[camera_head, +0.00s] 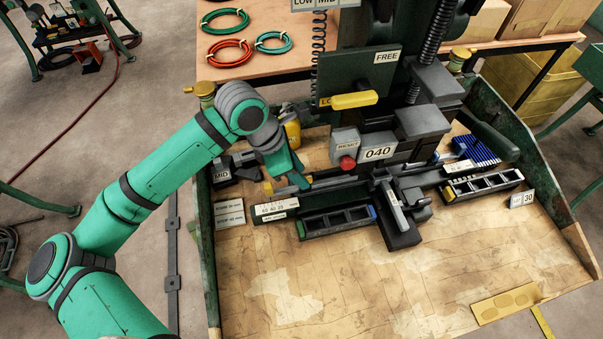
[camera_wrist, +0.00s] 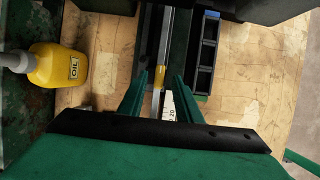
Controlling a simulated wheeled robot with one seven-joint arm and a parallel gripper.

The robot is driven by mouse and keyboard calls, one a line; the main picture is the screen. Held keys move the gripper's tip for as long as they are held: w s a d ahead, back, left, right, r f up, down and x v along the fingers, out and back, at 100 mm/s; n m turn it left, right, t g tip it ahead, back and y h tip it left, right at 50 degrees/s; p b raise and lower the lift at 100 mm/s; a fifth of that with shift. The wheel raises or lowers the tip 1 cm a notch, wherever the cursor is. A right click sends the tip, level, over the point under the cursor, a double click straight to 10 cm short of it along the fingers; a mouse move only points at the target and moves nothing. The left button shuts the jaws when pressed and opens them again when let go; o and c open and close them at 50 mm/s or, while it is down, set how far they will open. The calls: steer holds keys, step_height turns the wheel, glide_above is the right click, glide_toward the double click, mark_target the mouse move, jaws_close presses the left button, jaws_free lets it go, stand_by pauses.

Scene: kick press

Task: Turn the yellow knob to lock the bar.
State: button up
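The yellow knob (camera_head: 355,99) is a long bar-shaped handle on a dark green panel (camera_head: 392,78) of the press. It lies nearly level. A FREE label is above and right of it; a partly covered label starting "LO" is at its left end. My gripper (camera_head: 290,178) is low and left of the knob, at the left end of the rail. In the wrist view its two fingers (camera_wrist: 160,88) are apart, with a thin metal bar (camera_wrist: 167,48) with a yellow part (camera_wrist: 162,74) running between them. I cannot tell whether they touch it. The knob is not visible in the wrist view.
A yellow oil bottle (camera_wrist: 60,66) stands left of the gripper. A red-buttoned RESET box (camera_head: 345,146) and 040 counter (camera_head: 378,153) sit below the knob. Black trays (camera_head: 338,221) line the rail. The bench front (camera_head: 350,285) is mostly clear.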

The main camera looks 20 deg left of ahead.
steer(key=shift+x, duration=0.85)
steer(key=shift+c, duration=0.3)
jaws_close()
